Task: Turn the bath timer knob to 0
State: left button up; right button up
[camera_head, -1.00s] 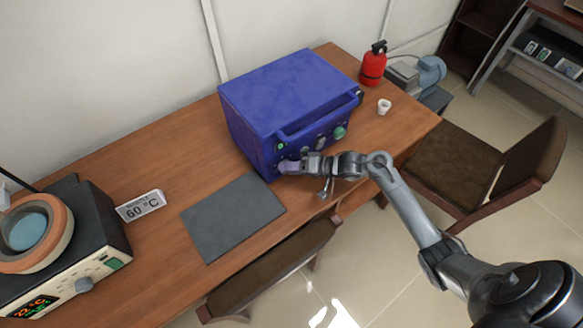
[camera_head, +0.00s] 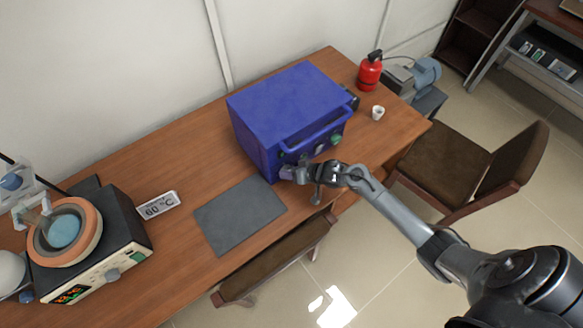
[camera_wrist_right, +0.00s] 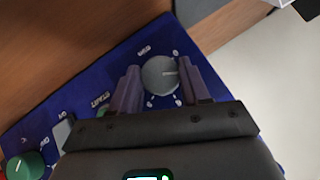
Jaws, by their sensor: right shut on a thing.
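A round grey knob (camera_wrist_right: 160,75) with a light pointer line sits on the front of the blue box (camera_head: 285,105). In the wrist view the pointer line faces right, and small white marks ring the knob. They are too small to read surely. My right gripper (camera_wrist_right: 165,85) is shut on this knob, one finger on each side. In the head view the right gripper (camera_head: 285,174) is at the lower left of the box front and hides the knob. A bath-like device with an orange-rimmed bowl (camera_head: 40,248) and its own grey knob (camera_head: 112,275) stands at the left. My left gripper is not in view.
A green knob (camera_wrist_right: 24,166) is further along the blue panel. A red extinguisher (camera_head: 370,70), white cup (camera_head: 378,113) and chair (camera_head: 455,165) are to the right.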

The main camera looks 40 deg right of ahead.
jog(key=shift+r, duration=0.1)
jog(key=shift+h, duration=0.3)
jog(key=o, duration=1.1)
jog(key=shift+c, duration=0.2)
jog(key=shift+s+d+r+p, duration=0.1)
jog(key=shift+s+r+p, duration=0.15)
jog(key=shift+s+p, duration=0.15)
jog(key=p+v, duration=0.2)
jog(key=v, duration=0.7)
jog(key=shift+s+r, duration=0.25)
